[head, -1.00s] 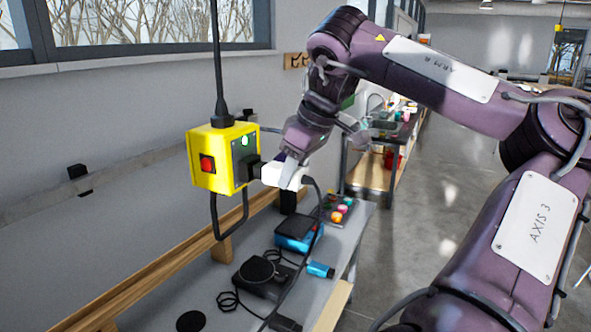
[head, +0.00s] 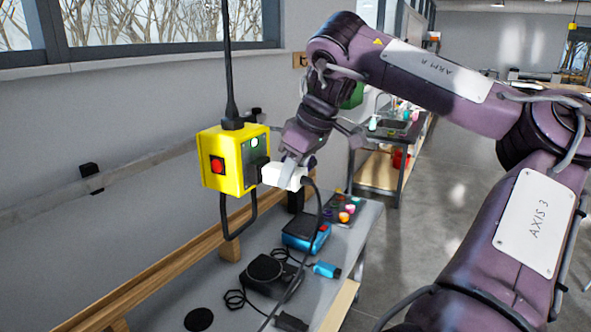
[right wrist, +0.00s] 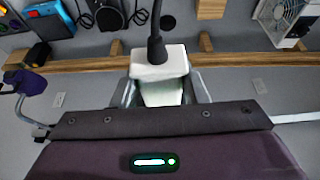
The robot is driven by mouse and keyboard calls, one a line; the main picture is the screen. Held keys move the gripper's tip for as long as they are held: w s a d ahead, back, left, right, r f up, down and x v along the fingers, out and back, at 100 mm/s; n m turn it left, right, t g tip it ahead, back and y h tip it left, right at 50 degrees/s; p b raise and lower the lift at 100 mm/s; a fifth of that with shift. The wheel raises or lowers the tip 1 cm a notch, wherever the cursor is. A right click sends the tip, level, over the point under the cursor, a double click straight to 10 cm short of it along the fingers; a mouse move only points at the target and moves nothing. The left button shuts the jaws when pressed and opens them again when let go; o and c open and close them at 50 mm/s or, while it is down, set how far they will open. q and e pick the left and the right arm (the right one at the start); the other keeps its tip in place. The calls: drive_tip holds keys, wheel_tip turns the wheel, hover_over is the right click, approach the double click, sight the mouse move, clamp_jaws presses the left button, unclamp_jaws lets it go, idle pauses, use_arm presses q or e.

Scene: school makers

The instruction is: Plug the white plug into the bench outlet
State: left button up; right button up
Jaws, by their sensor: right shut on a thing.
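The white plug (head: 283,176) is in my right gripper (head: 291,168), at the right side of a yellow hanging outlet box (head: 221,175). Its left end meets a black piece (head: 262,170) on the box's right face; I cannot tell how deep it sits. A dark cord runs from the plug down to the bench. In the right wrist view the plug (right wrist: 160,65) lies between the two fingers (right wrist: 163,92), its cord leaving toward the top. The outlet box is not visible there. My left gripper is not in view.
The grey bench (head: 232,266) below holds a black device (head: 270,275), a blue box (head: 304,234), a blue cylinder (head: 326,270) and a tray of coloured items (head: 343,209). A wooden rail (head: 165,278) runs along the wall side. Floor to the right is clear.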

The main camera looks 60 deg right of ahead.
drive_tip(key=o, duration=1.2)
drive_tip(key=shift+w, duration=0.1)
drive_tip(key=shift+s+d+r, duration=0.1)
drive_tip(key=shift+s+r, duration=0.1)
drive_tip(key=shift+r, duration=0.15)
drive_tip(key=b+v, duration=0.1)
drive_tip(key=v, duration=0.6)
